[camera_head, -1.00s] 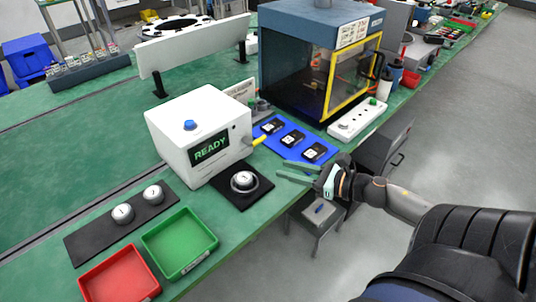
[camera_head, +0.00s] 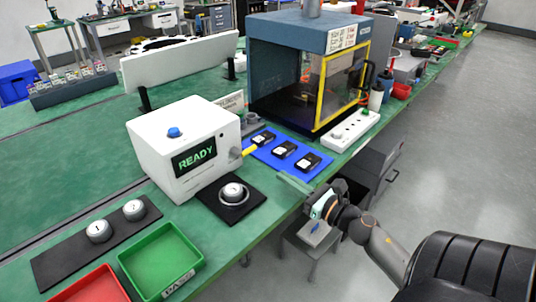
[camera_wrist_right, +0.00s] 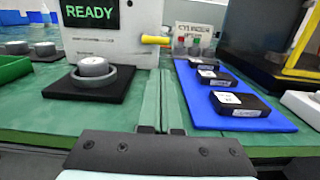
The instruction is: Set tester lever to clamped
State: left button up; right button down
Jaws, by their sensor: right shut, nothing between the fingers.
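The white tester box (camera_head: 186,147) with a READY screen (camera_head: 195,158) and a blue top button stands on the green bench. Its yellow lever (camera_head: 249,151) sticks out of the right side. My left gripper is not in view.
A round grey part sits in a ring on the black pad (camera_head: 212,206). Black devices lie on the blue mat (camera_head: 262,158). A green tray (camera_head: 133,270) and red tray (camera_head: 65,291) are at front left. A yellow-framed chamber (camera_head: 275,85) and white power strip (camera_head: 345,137) stand to the right.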

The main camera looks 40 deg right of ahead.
jog(key=w, duration=0.6)
jog(key=w+p, duration=0.1)
jog(key=w, duration=0.2)
jog(key=shift+a+r, duration=0.3)
jog(key=shift+w, duration=0.35)
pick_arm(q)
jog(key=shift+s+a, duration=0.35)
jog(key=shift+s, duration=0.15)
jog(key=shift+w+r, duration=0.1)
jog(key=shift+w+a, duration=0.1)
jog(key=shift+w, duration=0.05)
pick_arm(e)
jog(key=shift+f, duration=0.1)
jog(key=shift+n, duration=0.3)
pick_arm(q)
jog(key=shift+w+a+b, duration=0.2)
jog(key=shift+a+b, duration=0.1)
jog(key=shift+b, duration=0.05)
